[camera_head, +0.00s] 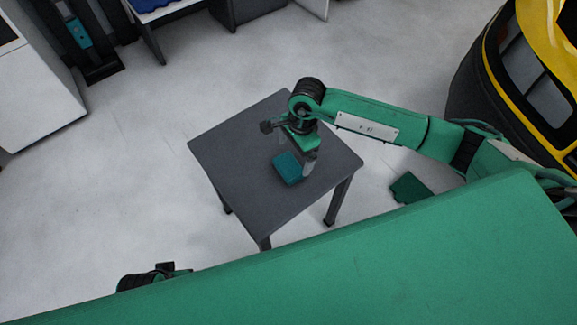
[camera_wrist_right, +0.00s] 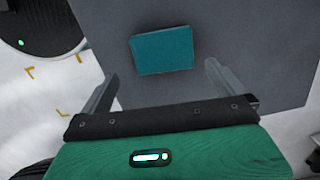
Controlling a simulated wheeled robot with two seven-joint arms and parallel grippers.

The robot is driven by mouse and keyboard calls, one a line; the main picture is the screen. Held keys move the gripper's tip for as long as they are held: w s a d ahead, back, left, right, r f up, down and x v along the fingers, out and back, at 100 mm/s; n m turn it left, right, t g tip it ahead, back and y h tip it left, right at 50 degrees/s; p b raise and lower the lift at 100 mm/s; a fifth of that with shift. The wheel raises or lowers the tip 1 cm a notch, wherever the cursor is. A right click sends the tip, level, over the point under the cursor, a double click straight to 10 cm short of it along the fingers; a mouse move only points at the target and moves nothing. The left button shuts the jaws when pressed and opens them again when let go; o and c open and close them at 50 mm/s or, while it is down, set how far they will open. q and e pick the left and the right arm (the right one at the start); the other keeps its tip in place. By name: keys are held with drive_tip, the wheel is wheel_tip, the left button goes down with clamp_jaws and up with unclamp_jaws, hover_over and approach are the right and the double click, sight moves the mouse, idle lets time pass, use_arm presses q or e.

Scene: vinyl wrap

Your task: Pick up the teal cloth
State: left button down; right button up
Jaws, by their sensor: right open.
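The teal cloth (camera_head: 287,169) lies as a small folded rectangle on the grey table (camera_head: 232,161). In the right wrist view the cloth (camera_wrist_right: 162,51) lies flat on the table (camera_wrist_right: 250,30), ahead of the fingertips and between their lines. My right gripper (camera_head: 298,163) is over the table at the cloth, pointing down. In the right wrist view my right gripper (camera_wrist_right: 160,80) is open, with its two fingers wide apart and nothing between them. At the lower left of the head view only a dark part of my left arm shows; its fingers are hidden.
A yellow and black vehicle (camera_head: 545,75) stands at the upper right. A white cabinet (camera_head: 35,95) is at the left, and desks (camera_head: 235,12) are at the top.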

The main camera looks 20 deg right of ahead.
sight(290, 165)
drive_tip(key=f, duration=0.2)
drive_tip(key=a+f, duration=0.1)
drive_tip(key=f, duration=0.2)
drive_tip(key=shift+w+a+f, duration=0.1)
drive_tip(key=shift+a+f, duration=0.05)
drive_tip(key=shift+f, duration=0.15)
drive_tip(key=c, duration=0.9)
drive_tip(key=shift+r, duration=0.1)
use_arm(q)
drive_tip(key=shift+p+x, duration=0.35)
drive_tip(key=shift+x, duration=0.45)
use_arm(e)
wheel_tip(290, 165, up, 20)
use_arm(q)
drive_tip(key=shift+s+f, duration=0.1)
drive_tip(key=shift+s, duration=0.15)
use_arm(e)
drive_tip(key=shift+o, duration=0.4)
